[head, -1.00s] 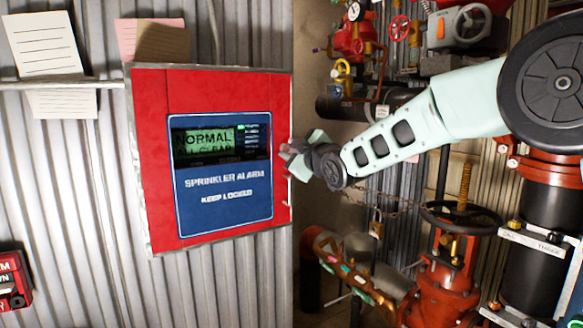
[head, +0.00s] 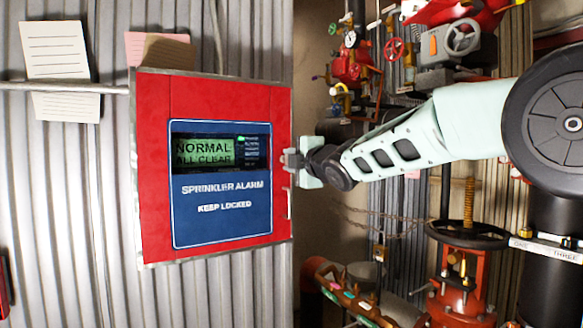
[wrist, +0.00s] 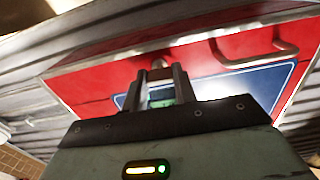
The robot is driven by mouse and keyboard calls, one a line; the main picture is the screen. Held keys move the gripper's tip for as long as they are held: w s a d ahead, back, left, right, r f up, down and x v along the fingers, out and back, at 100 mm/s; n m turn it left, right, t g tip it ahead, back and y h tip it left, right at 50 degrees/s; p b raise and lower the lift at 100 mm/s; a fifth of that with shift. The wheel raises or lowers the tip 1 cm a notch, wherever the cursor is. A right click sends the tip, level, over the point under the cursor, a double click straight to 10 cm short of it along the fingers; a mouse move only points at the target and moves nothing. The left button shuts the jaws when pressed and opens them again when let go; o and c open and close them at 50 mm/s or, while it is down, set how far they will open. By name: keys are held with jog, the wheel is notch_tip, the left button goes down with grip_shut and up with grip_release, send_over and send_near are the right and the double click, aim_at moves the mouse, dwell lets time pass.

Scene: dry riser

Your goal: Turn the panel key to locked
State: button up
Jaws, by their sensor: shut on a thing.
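The red alarm panel (head: 155,170) is on the wall in the head view, its door closed. Its blue face (head: 222,212) reads "SPRINKLER ALARM" and "KEEP LOCKED", and the screen (head: 204,152) reads "NORMAL ALL CLEAR". My gripper (head: 290,160) is at the panel's right edge. In the wrist view my gripper (wrist: 157,84) is shut on a small part at the red panel (wrist: 125,68), which I take to be the panel key. A small grey round piece (wrist: 158,64) shows just beyond the fingertips. The key is mostly hidden, so its turn position cannot be told.
A grey bar handle (wrist: 255,52) stands out from the panel beside my fingers in the wrist view. Right of the panel are a black handwheel (head: 467,235), red valves and pipes below and behind my arm. Paper notes (head: 58,65) hang at upper left.

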dwell(0.3)
jog(key=o, duration=1)
jog(key=b+v, duration=0.4)
jog(key=v, duration=1.3)
jog(key=shift+s, duration=0.2)
jog(key=shift+d, duration=0.15)
